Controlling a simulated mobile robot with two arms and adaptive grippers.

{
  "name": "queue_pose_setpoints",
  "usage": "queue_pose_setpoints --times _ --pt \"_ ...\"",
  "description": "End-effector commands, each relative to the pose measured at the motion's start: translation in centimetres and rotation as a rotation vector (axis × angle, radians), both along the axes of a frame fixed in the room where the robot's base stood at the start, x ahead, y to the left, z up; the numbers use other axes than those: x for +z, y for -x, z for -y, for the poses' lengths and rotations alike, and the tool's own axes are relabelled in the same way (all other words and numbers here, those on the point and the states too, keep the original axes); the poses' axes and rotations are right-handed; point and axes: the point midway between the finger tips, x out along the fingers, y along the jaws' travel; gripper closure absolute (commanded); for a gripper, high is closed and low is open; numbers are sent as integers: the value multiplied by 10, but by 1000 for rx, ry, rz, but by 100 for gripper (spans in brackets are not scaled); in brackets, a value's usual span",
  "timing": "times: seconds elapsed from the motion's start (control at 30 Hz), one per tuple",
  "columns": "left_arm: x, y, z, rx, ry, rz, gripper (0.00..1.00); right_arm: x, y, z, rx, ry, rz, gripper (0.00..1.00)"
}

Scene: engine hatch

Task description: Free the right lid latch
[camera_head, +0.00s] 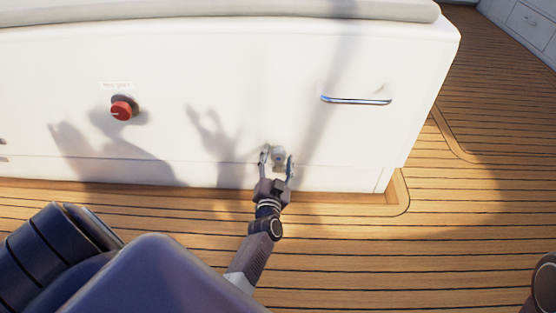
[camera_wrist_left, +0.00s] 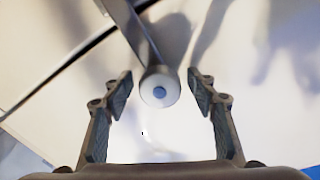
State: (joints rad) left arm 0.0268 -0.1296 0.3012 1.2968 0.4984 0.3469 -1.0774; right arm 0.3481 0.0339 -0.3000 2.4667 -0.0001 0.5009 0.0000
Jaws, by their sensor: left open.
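The lid latch (camera_head: 278,156) is a small pale metal fitting low on the white panel front. My left gripper (camera_head: 277,153) is open, with one finger on each side of the latch. In the left wrist view, the latch shows as a grey lever (camera_wrist_left: 132,30) ending in a round whitish knob (camera_wrist_left: 160,92) with a blue-grey centre. The knob lies between the fingertips of the open left gripper (camera_wrist_left: 160,76), with a visible gap on both sides. The fingers partly cover the latch in the head view. My right gripper is not in view.
A red rotary knob (camera_head: 121,109) under a small label sits on the panel to the left. A chrome handle (camera_head: 356,100) is at the upper right of the panel. The wooden plank floor (camera_head: 340,255) is clear. A padded edge (camera_head: 220,11) runs along the panel's top.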

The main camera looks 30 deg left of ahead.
Motion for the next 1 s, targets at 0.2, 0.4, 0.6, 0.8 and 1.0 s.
queue_pose_setpoints --times 0.2,0.4,0.6,0.8,1.0 --pt "1 -1 -1 0 0 0 47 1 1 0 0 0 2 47" --pt "1 -1 0 0 0 2 64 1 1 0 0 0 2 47" --pt "1 -1 0 0 0 1 86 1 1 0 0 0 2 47" --pt "1 -1 0 0 7 4 89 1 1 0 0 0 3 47" --pt "1 -1 0 0 53 35 89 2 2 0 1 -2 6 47"
